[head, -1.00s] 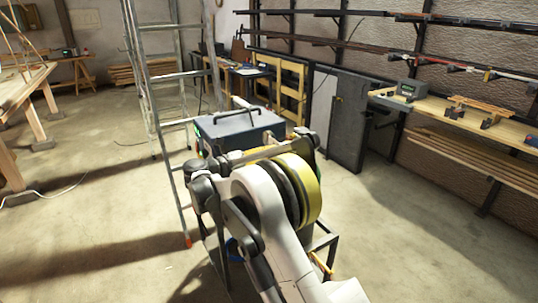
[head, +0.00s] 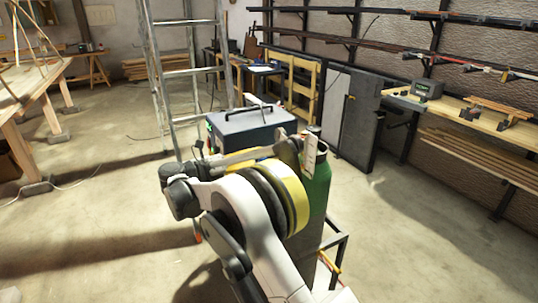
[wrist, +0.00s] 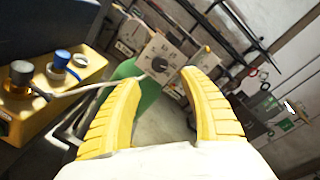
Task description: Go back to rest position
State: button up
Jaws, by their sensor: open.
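My gripper (wrist: 163,110) shows in the wrist view as two yellow ribbed fingers, spread apart with nothing between them. Behind the fingers are a grey panel with a round dial (wrist: 160,62) and part of a green surface (wrist: 146,98). In the head view my white arm with its black and yellow bands reaches up from the bottom middle.
A dark blue box with a handle (head: 250,128) and a green cylinder (head: 316,190) stand close by my arm. An aluminium ladder (head: 190,72) stands behind them. A wooden workbench (head: 28,88) is at left, shelving (head: 470,110) at right.

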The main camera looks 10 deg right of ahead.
jog(key=shift+v, duration=1.05)
